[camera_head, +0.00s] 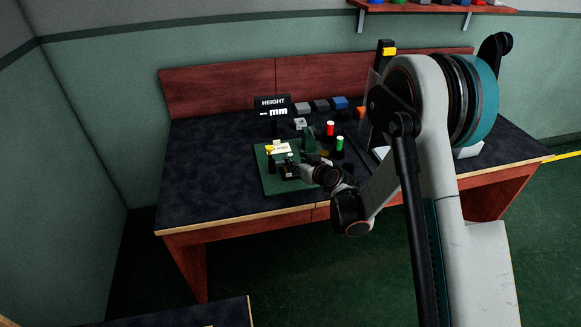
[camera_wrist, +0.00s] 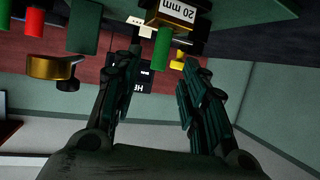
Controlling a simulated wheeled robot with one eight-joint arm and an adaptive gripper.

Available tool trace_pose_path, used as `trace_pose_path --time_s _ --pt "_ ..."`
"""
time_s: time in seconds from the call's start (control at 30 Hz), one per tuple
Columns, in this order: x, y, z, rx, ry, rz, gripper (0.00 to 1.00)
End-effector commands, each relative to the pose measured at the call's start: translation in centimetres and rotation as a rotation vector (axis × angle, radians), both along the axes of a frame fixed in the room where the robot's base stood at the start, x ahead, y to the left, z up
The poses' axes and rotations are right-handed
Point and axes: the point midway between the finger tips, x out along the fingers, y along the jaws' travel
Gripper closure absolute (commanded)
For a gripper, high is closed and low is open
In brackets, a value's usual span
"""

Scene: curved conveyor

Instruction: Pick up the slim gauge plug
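In the wrist view a slim green cylinder (camera_wrist: 162,48) stands out from a dark and gold block (camera_wrist: 168,16) with a "20 mm" label. It looks like a gauge plug, but I cannot tell for sure that it is the slim one. My gripper (camera_wrist: 162,64) is open, with its two fingers apart on either side of the green cylinder in the picture. I see no contact. In the head view my gripper (camera_head: 289,168) is low over the green board (camera_head: 275,184), and hides part of what is there.
A yellow-topped post (camera_head: 269,150) stands at left. Behind are a height display (camera_head: 272,105) and several small blocks (camera_head: 321,105). The table's left side is clear.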

Motion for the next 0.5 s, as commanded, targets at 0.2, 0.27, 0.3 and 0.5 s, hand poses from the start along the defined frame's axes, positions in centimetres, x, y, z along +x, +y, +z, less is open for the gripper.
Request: trace_pose_path --time_s 0.2,0.27,0.3,0.5 --pt "1.1 0.7 -0.6 0.001 0.000 0.000 0.60" --pt "1.8 1.0 -1.0 0.001 0.000 0.000 0.60" --pt "2.3 1.3 -1.3 0.000 0.000 0.001 0.60" --pt "4.3 2.6 -2.2 0.001 0.002 0.001 0.60"
